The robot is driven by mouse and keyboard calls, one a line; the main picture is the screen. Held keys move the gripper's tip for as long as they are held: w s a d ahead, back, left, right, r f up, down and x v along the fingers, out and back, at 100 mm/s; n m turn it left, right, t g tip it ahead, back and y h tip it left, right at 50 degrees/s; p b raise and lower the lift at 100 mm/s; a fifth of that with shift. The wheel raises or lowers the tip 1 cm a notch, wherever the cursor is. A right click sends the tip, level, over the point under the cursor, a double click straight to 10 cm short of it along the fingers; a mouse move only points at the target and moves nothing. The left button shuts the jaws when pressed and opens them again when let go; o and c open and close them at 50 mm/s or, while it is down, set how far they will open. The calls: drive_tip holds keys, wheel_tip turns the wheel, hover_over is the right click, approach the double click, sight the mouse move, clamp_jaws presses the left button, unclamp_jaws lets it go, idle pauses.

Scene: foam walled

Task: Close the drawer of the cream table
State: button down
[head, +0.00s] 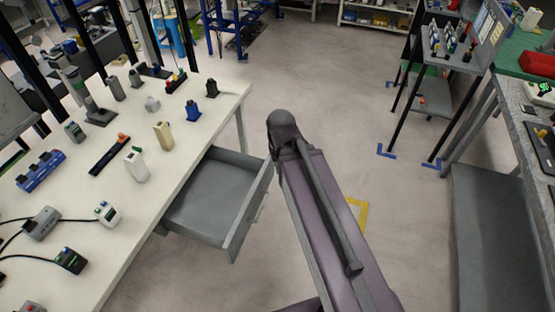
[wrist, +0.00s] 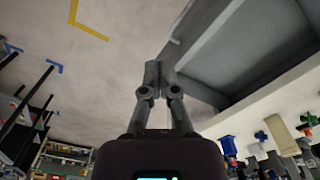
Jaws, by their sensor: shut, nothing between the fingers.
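The cream table (head: 215,95) stands at the left in the head view. Its grey drawer (head: 215,190) is pulled out from the table's right side, and its inside looks empty. The drawer's front panel (head: 250,210) faces right, with my arm just beyond it. In the wrist view the open drawer (wrist: 245,45) fills the upper right, and part of the cream tabletop (wrist: 245,118) shows below it. My gripper (wrist: 160,68) is shut and empty, with its fingertips close to the drawer's front panel. I cannot tell whether they touch. In the head view my arm hides the gripper.
A dark-legged rack (head: 425,85) and a grey bench (head: 490,200) stand at the right. Floor between the drawer and rack is open, with a yellow marking (head: 358,212).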

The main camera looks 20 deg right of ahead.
drive_tip(key=shift+w+a, duration=0.3)
drive_tip(key=shift+w, duration=0.15)
drive_tip(key=w+d+f+m+t+y+b, duration=0.1)
drive_tip(key=w+d+f+m+b, duration=0.4)
drive_tip(key=m, duration=0.7)
drive_tip(key=w+d+f+m+t+y+b, duration=0.1)
drive_tip(key=w+d+f+m+y+b, duration=0.1)
drive_tip(key=w+d+f+m+b, duration=0.4)
drive_tip(key=shift+w+f+m+t+y+b, duration=0.3)
drive_tip(key=shift+w+f+m+b, duration=1.65)
drive_tip(key=shift+m, duration=1.55)
drive_tip(key=shift+s+a+r+b, duration=0.1)
drive_tip(key=shift+s+r+b, duration=0.1)
drive_tip(key=shift+s+b, duration=0.2)
